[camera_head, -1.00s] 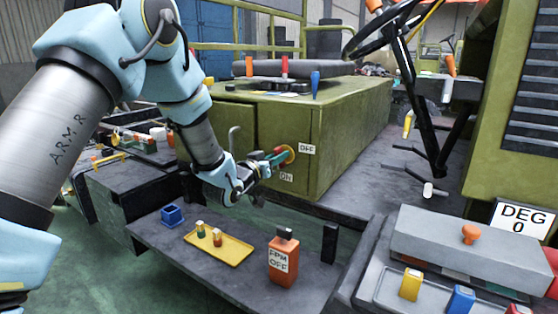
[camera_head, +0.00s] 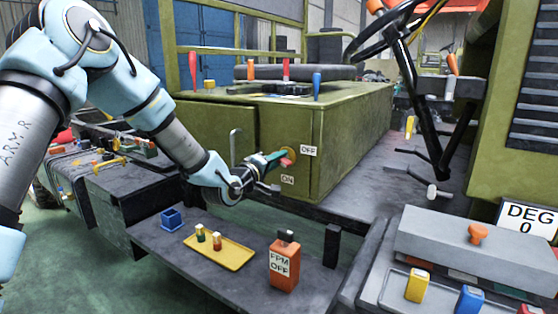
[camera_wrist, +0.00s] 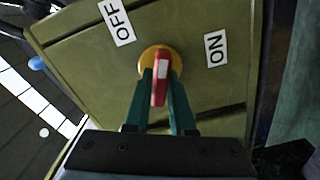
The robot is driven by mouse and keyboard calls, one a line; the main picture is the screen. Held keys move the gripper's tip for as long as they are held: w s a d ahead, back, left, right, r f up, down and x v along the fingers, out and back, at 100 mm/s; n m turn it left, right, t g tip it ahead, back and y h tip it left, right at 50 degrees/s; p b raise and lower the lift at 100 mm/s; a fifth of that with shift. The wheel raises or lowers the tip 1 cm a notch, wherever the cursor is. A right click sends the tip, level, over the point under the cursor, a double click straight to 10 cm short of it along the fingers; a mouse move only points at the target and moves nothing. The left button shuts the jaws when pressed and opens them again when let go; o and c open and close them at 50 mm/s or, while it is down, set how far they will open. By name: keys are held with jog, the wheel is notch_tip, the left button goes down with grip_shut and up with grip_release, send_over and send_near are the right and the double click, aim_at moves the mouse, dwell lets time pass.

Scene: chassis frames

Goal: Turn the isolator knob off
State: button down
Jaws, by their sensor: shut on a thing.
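The isolator knob (camera_wrist: 160,85) has a red handle with a pale mark, on a round yellow base (camera_wrist: 149,61). It sits on the end face of the green cabinet (camera_wrist: 205,85). My gripper (camera_wrist: 161,92) is shut on the red handle, one green finger on each side. In the wrist view, the OFF label (camera_wrist: 116,20) is up and left of the knob and the ON label (camera_wrist: 215,49) is to its right. The handle points upward between them. In the head view, my gripper (camera_head: 279,156) partly hides the knob, beside the OFF label (camera_head: 308,151) and ON label (camera_head: 288,180).
A DEG 0 sign (camera_head: 526,219) stands at right. A bent grey handle (camera_head: 234,143) is near my wrist on the cabinet.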

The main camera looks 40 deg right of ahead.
jog(key=shift+f+n, duration=0.15)
jog(key=shift+n, duration=2.05)
jog(key=c, duration=0.8)
grip_release()
jog(key=shift+a, duration=0.1)
jog(key=v, duration=1)
jog(key=shift+a+b, duration=0.3)
jog(key=shift+b, duration=0.15)
